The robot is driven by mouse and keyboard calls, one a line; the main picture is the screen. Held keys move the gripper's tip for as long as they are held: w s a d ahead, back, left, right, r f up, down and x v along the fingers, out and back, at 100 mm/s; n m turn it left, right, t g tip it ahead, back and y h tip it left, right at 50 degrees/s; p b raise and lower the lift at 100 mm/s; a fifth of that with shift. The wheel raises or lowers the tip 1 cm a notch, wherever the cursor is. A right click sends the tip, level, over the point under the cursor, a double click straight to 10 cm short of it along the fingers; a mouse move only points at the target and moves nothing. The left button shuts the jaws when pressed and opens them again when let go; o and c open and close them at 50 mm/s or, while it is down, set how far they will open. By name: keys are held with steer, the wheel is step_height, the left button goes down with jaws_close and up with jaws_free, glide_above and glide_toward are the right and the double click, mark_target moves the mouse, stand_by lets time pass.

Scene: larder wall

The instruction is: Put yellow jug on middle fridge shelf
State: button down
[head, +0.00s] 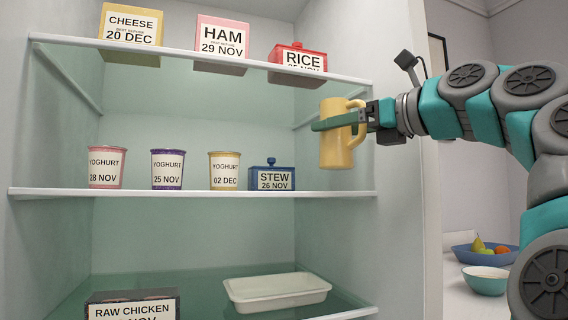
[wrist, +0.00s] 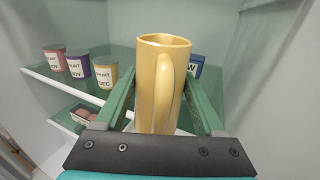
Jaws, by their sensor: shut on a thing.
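The yellow jug (head: 337,150) is upright in my gripper (head: 340,122), in the air in front of the fridge's right side, its base a little above the level of the middle shelf (head: 190,193). My gripper is shut around the jug's body, with its handle towards my wrist. In the wrist view the jug (wrist: 163,80) stands between the two green fingers (wrist: 160,105). The middle shelf holds several labelled items on its left and centre; its right end, behind the jug, looks bare.
Yoghurt pots (head: 167,169) and a blue stew box (head: 271,176) stand on the middle shelf. Cheese (head: 131,28), ham (head: 222,40) and rice (head: 298,58) are on the top shelf. Raw chicken (head: 132,305) and a white tray (head: 277,291) are below. The right fridge wall (head: 405,210) is close.

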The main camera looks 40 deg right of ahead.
mark_target(348, 146)
steer(key=shift+w+a+f+b, duration=0.25)
steer(key=shift+w+f, duration=0.35)
steer(key=shift+w, duration=1.5)
steer(key=shift+w+a+f+b, duration=0.15)
steer(key=shift+w+a+f, duration=0.3)
steer(key=shift+w, duration=1.6)
steer(key=shift+w+a+f+b, duration=0.2)
steer(key=shift+w+f, duration=0.5)
steer(key=shift+w, duration=1.4)
jaws_free()
steer(key=shift+f, duration=0.1)
steer(key=s, duration=0.4)
steer(key=s+d, duration=0.1)
steer(key=s, duration=0.6)
steer(key=shift+s+d, duration=0.35)
steer(key=shift+s, duration=0.05)
